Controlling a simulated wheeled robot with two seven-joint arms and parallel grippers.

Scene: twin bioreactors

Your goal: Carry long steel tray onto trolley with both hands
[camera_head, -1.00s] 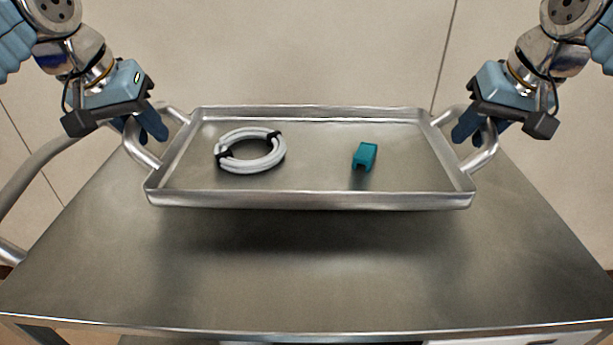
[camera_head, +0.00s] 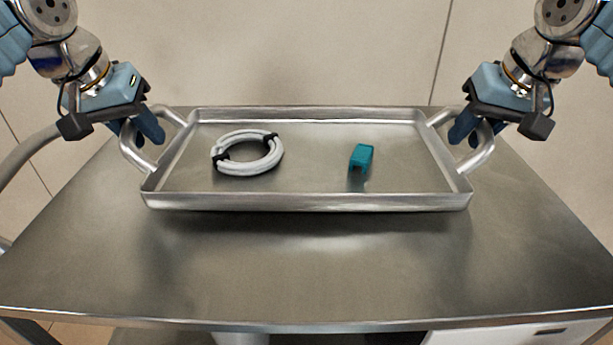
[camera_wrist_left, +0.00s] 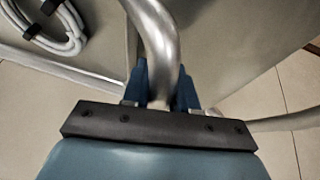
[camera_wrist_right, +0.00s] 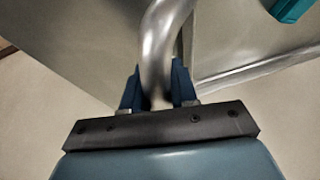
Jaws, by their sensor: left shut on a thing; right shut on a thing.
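The long steel tray (camera_head: 310,201) is level in the head view, with a looped handle at each end. It is above the steel trolley top (camera_head: 300,270), with a shadow beneath it; whether it touches I cannot tell. My left gripper (camera_head: 150,130) is shut on the tray's left handle, also seen in the left wrist view (camera_wrist_left: 160,90). My right gripper (camera_head: 463,130) is shut on the right handle, also seen in the right wrist view (camera_wrist_right: 158,90). A coiled white hose (camera_head: 247,154) with black ties and a teal block (camera_head: 361,158) lie in the tray.
The trolley top is bare in front of the tray and to both sides. A curved metal push rail (camera_head: 30,148) stands at the trolley's left. A white box (camera_head: 520,335) shows under the front right edge. A beige panelled surface lies behind.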

